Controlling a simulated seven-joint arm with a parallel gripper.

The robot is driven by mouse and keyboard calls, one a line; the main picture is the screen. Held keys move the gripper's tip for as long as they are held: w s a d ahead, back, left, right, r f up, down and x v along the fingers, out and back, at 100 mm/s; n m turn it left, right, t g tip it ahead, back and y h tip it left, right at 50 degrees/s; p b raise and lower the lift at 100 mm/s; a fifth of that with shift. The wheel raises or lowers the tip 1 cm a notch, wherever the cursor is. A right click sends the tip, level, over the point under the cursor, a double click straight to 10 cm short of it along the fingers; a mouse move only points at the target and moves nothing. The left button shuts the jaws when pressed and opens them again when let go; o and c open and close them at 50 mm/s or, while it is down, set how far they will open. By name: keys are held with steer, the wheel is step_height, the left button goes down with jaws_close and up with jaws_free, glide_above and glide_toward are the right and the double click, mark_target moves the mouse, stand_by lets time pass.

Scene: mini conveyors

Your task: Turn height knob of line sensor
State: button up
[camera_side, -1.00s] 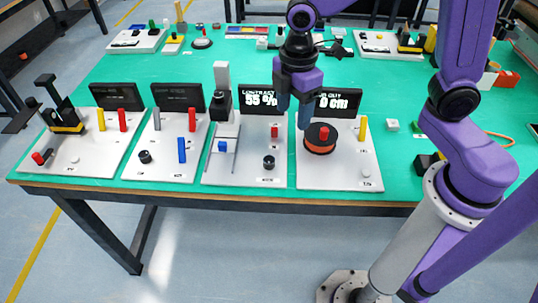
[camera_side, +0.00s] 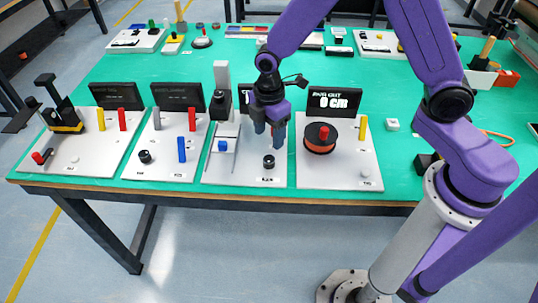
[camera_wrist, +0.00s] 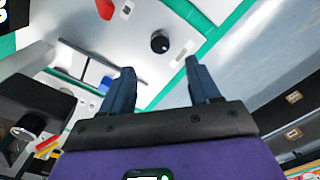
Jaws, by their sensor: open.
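The line sensor (camera_side: 221,104) is a black block on a grey upright post at the back of the third board (camera_side: 220,178) from the left. A small black round knob (camera_side: 268,161) sits near that board's front right; it also shows in the wrist view (camera_wrist: 160,42). I cannot tell from any readable label that this is the height knob. My gripper (camera_side: 268,135) is open and empty, pointing down above and slightly behind the knob. In the wrist view my fingertips (camera_wrist: 160,67) lie apart, with the knob beyond the gap between them.
A blue block (camera_side: 222,146) sits between rails left of the knob. A red block (camera_wrist: 105,8) shows in the wrist view. The right board has an orange-black spool (camera_side: 320,139) and a display (camera_side: 335,102). Two more boards stand left. The table's front edge (camera_side: 240,197) is close.

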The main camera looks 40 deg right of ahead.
mark_target(269, 159)
step_height(269, 159, down, 9)
stand_by(0.4)
steer(key=c, duration=1)
